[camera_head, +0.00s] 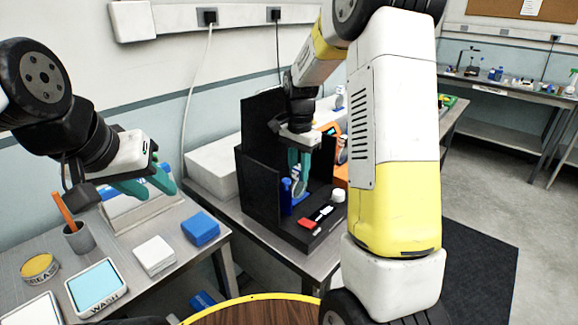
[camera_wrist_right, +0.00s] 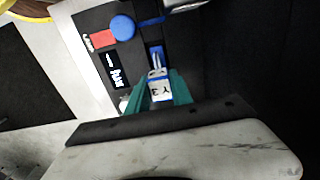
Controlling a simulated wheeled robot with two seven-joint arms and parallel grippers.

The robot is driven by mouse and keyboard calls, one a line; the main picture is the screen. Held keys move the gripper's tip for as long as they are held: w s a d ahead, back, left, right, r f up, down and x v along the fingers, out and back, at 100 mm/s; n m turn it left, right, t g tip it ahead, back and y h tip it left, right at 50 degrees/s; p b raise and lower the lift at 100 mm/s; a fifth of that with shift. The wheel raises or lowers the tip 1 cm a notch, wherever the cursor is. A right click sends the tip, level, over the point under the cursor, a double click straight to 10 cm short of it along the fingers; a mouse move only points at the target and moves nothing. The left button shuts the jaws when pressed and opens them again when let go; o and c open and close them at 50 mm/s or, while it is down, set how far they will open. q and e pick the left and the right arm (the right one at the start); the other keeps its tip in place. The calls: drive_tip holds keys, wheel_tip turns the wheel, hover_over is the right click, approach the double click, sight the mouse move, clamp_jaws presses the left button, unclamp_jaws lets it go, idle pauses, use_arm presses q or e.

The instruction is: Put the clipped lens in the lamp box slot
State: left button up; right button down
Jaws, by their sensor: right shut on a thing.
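The black lamp box (camera_head: 262,195) stands open-fronted on the bench in the middle of the head view. My right gripper (camera_head: 299,170) reaches down inside it, its teal fingers shut on the clipped lens (camera_head: 300,188). In the right wrist view the lens's white clip (camera_wrist_right: 160,89), with dark marking, sits between the fingers. A blue-edged slot (camera_wrist_right: 155,52) lies just beyond the clip; I cannot tell whether the lens is in it or above it. My left gripper (camera_head: 148,184) is open and empty above the left table.
On the box front are a red label (camera_wrist_right: 102,40) and a blue round part (camera_wrist_right: 122,28).

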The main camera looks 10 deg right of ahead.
drive_tip(key=shift+f, duration=0.45)
drive_tip(key=shift+f, duration=0.15)
drive_tip(key=c, duration=1.1)
unclamp_jaws()
drive_tip(key=shift+c, duration=0.2)
